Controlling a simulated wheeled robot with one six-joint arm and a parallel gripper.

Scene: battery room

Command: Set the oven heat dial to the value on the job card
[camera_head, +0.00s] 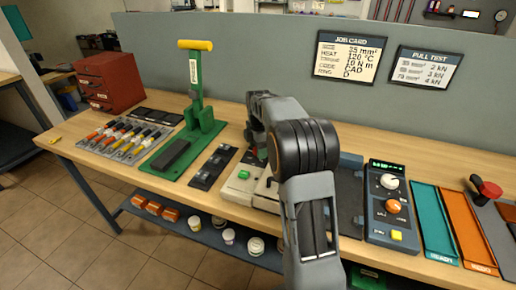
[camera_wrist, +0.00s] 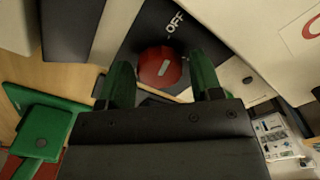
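The job card (camera_head: 348,57) hangs on the grey partition; its heat line reads 120 °C. A blue-grey control unit (camera_head: 375,226) at the right of the bench has a green display (camera_head: 386,167), a white dial (camera_head: 389,181), an orange knob (camera_head: 393,206) and a yellow button (camera_head: 397,235). I cannot tell which knob is the oven heat dial. My gripper (camera_wrist: 162,66) is open, its green fingers on either side of a red knob (camera_wrist: 160,67) marked OFF in the wrist view. Contact with it is unclear. In the head view my arm hides much of that spot.
A cream machine with a green button (camera_head: 244,174) stands partly behind my arm. A green press with a yellow handle (camera_head: 195,45) stands left, beside a tool tray (camera_head: 128,140) and red cabinet (camera_head: 110,80). Teal (camera_head: 433,220) and orange (camera_head: 468,230) trays lie right of the control unit.

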